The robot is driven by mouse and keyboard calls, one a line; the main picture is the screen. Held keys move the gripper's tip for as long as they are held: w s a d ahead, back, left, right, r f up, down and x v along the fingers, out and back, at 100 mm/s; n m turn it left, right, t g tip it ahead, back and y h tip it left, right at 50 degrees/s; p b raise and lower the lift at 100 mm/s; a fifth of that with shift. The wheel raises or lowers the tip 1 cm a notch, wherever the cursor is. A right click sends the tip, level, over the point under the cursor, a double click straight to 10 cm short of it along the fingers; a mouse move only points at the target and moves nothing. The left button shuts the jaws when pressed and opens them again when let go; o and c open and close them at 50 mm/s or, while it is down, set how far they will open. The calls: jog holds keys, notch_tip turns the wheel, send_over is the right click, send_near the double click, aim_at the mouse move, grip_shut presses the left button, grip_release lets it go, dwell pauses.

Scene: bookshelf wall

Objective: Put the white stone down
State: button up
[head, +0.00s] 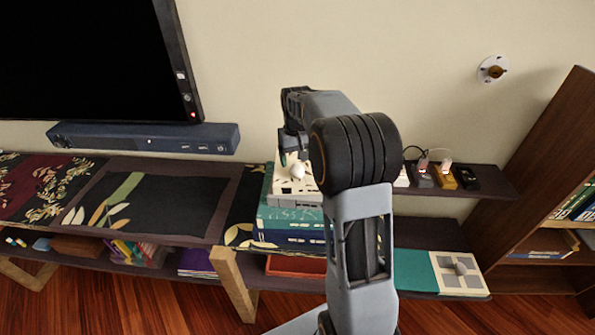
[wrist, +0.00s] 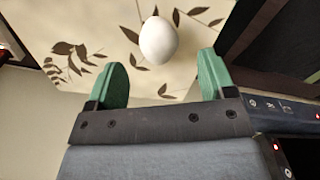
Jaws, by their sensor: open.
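The white stone (wrist: 158,41) is a smooth, egg-shaped piece lying on a cream surface with a brown leaf pattern (wrist: 100,22). In the head view the white stone (head: 297,171) sits on top of the stack of books (head: 290,218) on the low shelf unit. My gripper (wrist: 163,82) is open, with its green fingertips apart and nothing between them. The stone lies just beyond the fingertips, clear of both. In the head view my arm hides the right part of the stack and most of the gripper.
A soundbar (head: 145,138) and a large screen (head: 85,60) are at the left. Small devices (head: 445,178) with cables stand on the upper shelf at the right. A tall bookcase (head: 540,160) stands at the far right.

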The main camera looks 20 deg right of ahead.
aim_at(297, 165)
jog(key=shift+f, duration=2.35)
jog(key=c, duration=1)
jog(key=shift+c, duration=0.7)
jog(key=shift+r, duration=0.15)
